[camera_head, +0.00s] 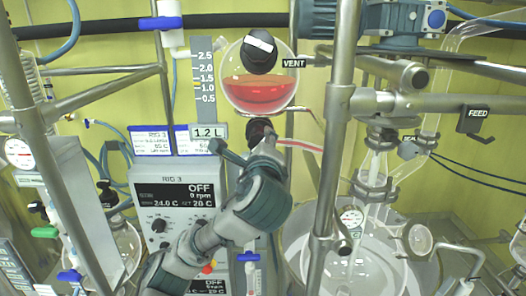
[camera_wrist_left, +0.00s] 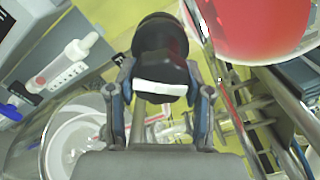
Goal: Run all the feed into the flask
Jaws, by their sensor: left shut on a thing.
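The round glass feed vessel (camera_head: 259,94) holds red liquid in its lower half. A black knob with a white bar (camera_head: 258,52) is at its top, beside the VENT tag. Under the vessel is a black valve knob (camera_head: 260,131). My left gripper (camera_head: 258,143) reaches up to it from below. In the left wrist view, my left gripper (camera_wrist_left: 158,98) is shut on this knob (camera_wrist_left: 160,62), whose white bar lies crosswise between the fingers. The red vessel (camera_wrist_left: 255,25) is close by at upper right. The large glass flask (camera_head: 350,262) stands at lower right. My right gripper is out of view.
A scale (camera_head: 204,78) and a 1.2 L tag (camera_head: 209,132) are left of the vessel. A control box (camera_head: 172,190) reads OFF, 0 rpm. A steel post (camera_head: 335,130) stands close right of my arm.

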